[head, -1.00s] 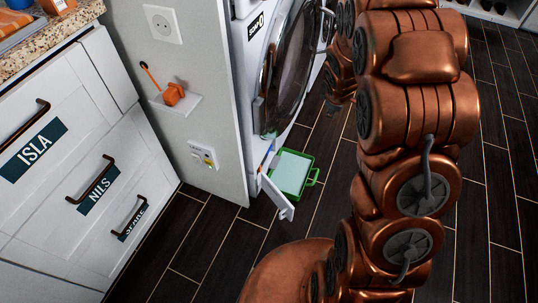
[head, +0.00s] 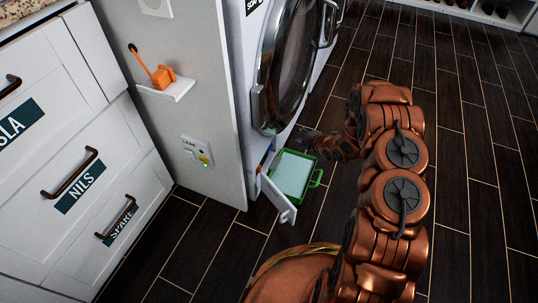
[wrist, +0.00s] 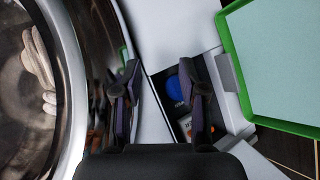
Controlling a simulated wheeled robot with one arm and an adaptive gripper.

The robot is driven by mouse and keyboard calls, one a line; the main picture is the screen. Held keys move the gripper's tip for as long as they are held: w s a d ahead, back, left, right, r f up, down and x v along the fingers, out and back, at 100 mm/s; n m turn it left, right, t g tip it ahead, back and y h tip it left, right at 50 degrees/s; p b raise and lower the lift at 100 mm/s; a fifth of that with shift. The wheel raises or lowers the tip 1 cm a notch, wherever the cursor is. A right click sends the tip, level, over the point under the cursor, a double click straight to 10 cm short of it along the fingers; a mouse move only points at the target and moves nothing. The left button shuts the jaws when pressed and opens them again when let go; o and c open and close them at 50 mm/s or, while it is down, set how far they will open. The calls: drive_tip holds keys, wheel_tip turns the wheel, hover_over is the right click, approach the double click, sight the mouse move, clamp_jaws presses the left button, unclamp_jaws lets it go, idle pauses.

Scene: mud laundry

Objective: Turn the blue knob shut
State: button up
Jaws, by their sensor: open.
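The blue knob (wrist: 174,88) shows in the wrist view inside a small opening low on the front of the washing machine (head: 294,60). My gripper (wrist: 159,75) is open and empty, with its two fingers apart. The right finger overlaps the knob's right side in the picture; I cannot tell whether they touch. Part of the knob is hidden behind that finger. In the head view my gripper is low by the machine's front, its fingers hard to make out. The knob is too small to make out there.
The opening's white flap (head: 277,197) hangs open. A green-rimmed tray (head: 317,180) lies on the floor right beside it. The round door (wrist: 72,90) is close to my left finger. An orange item (head: 162,77) rests on a wall shelf. The dark floor on the right is clear.

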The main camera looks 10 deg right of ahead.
drive_tip(key=s+a+f+n+t+y+b, duration=0.2)
drive_tip(key=a+f, duration=0.2)
drive_tip(key=f, duration=0.2)
drive_tip(key=n+t+y+b, duration=0.1)
drive_tip(key=t+y+b, duration=0.1)
drive_tip(key=y+b, duration=0.1)
approach(269, 149)
drive_tip(key=w+a+f, duration=0.1)
drive_tip(key=w+a, duration=0.1)
drive_tip(key=x, duration=0.2)
drive_tip(key=b+x, duration=0.1)
drive_tip(key=x, duration=0.2)
drive_tip(key=b+x, duration=0.1)
drive_tip(key=x, duration=0.1)
drive_tip(key=shift+w+d+r, duration=0.1)
drive_tip(key=shift+w+d, duration=0.1)
drive_tip(key=shift+w, duration=0.15)
clamp_jaws()
